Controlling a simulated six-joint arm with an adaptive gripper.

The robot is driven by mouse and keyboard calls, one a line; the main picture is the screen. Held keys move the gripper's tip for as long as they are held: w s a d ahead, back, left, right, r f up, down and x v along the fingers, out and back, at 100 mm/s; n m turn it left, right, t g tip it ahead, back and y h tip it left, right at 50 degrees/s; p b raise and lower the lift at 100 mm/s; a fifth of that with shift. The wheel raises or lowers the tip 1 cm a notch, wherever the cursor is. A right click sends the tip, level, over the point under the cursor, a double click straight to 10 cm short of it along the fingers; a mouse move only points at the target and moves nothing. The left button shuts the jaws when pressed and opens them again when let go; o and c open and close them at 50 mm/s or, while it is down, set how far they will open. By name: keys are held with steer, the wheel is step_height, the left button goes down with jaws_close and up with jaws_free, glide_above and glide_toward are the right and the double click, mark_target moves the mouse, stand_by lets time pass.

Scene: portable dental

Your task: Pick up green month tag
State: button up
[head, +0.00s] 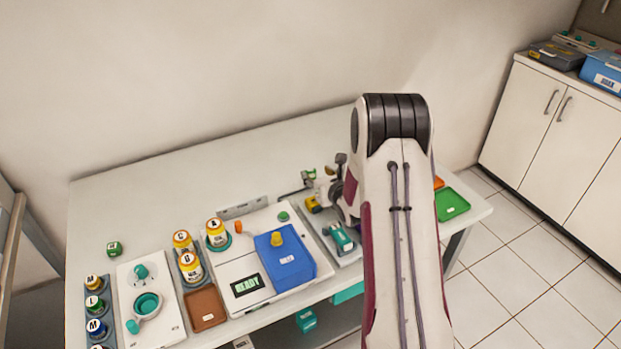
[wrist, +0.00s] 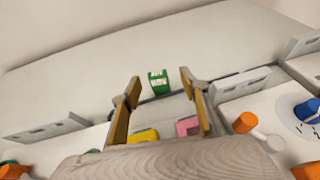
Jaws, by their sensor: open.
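A small green tag (wrist: 158,82) with pale markings stands upright in the wrist view, framed between the tips of my fingers and apart from both. In the head view a small green piece (head: 311,173) shows beside my gripper (head: 312,184); it looks like the same tag, but it is too small to be sure. My gripper (wrist: 160,84) is open and empty, its two tan fingers spread. My arm hides part of the table around it.
A yellow tag (wrist: 145,135) and a pink tag (wrist: 188,126) lie nearer in the wrist view. An orange cylinder (wrist: 245,122) is at the right. Grey slotted racks (wrist: 45,126) stand nearby. A blue box (head: 285,262) sits on the white device. The table's back is clear.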

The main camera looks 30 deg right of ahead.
mark_target(311, 171)
steer(key=shift+w, duration=0.15)
steer(key=shift+a+x, duration=0.15)
steer(key=shift+x, duration=0.55)
steer(key=shift+a+x, duration=0.2)
steer(key=shift+x, duration=1.6)
steer(key=shift+d, duration=0.1)
steer(key=c, duration=1.1)
